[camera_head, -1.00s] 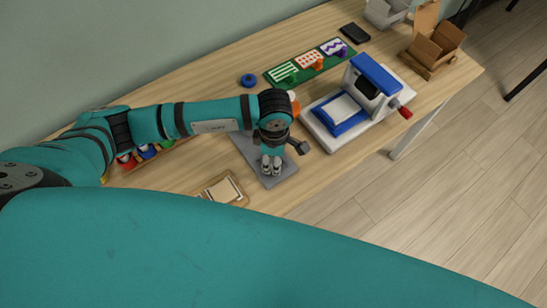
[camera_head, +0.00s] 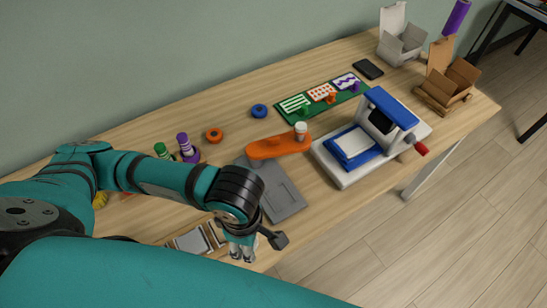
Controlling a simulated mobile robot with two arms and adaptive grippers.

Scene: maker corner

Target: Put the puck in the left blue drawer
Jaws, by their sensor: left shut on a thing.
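My left gripper (camera_head: 241,250) points down at the table's front edge, beside a wooden tray (camera_head: 222,232) with pale panels. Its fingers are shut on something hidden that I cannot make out. No thing is clearly recognisable as the puck. A blue ring (camera_head: 259,111) and an orange ring (camera_head: 214,135) lie farther back on the table. A white press-like device (camera_head: 345,181) at the right has a blue-framed tray (camera_head: 352,149) at its left; I cannot tell whether this is the left blue drawer. My right gripper is not in view.
A grey plate (camera_head: 284,193) lies right of my left gripper, with an orange flat piece (camera_head: 278,147) behind it. A green board (camera_head: 290,117), a black phone-like slab (camera_head: 368,69) and cardboard boxes (camera_head: 452,80) stand farther back. Purple and green pegs (camera_head: 183,143) stand at left.

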